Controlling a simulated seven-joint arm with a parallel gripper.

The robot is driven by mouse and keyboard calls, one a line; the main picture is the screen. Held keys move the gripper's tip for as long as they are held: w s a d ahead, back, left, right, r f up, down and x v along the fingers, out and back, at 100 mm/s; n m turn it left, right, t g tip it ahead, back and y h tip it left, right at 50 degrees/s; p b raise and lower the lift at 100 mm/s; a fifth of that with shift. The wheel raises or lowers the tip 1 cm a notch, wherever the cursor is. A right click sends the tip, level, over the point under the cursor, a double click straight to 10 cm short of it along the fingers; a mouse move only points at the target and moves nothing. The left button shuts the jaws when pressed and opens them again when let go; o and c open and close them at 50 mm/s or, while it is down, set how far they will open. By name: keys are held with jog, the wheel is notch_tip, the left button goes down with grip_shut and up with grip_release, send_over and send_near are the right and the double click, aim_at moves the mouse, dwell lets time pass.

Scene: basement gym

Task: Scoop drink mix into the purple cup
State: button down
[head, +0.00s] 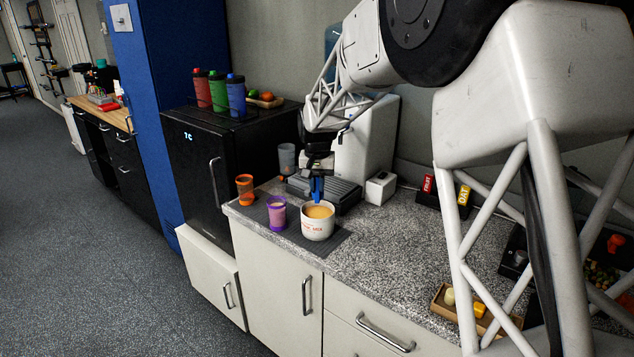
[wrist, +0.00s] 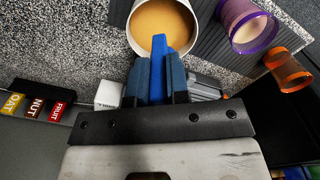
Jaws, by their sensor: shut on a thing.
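A white tub (head: 317,229) of tan-orange drink mix (head: 318,211) stands on a dark mat on the counter. The purple cup (head: 277,216) stands upright just left of it; its inside looks pale pinkish in the wrist view (wrist: 262,44), and I cannot tell whether that is mix. My gripper (head: 317,178) points down above the tub's back rim. Its two fingers are shut on a blue scoop handle (wrist: 158,65), which reaches over the tub's rim in the wrist view. The scoop's bowl is not clearly visible.
An orange cup (head: 245,190) stands behind and left of the purple cup. A grey cup (head: 287,158), a dark grey appliance (head: 345,191) and a small white box (head: 380,188) are behind. A black fridge (head: 205,165) stands left. The counter right of the tub is clear.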

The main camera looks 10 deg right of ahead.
aim_at(317, 202)
jog(key=shift+f, duration=4.35)
jog(key=shift+r, duration=0.15)
jog(key=shift+r, duration=4.35)
jog(key=w+a+r+n, duration=0.1)
jog(key=a+n, duration=0.2)
jog(key=a, duration=0.2)
jog(key=w+a+r+n, duration=0.1)
jog(key=w+a+n, duration=0.1)
jog(key=a, duration=0.4)
jog(key=shift+a+r+n, duration=0.25)
jog(key=shift+n, duration=0.15)
jog(key=shift+a+f, duration=0.15)
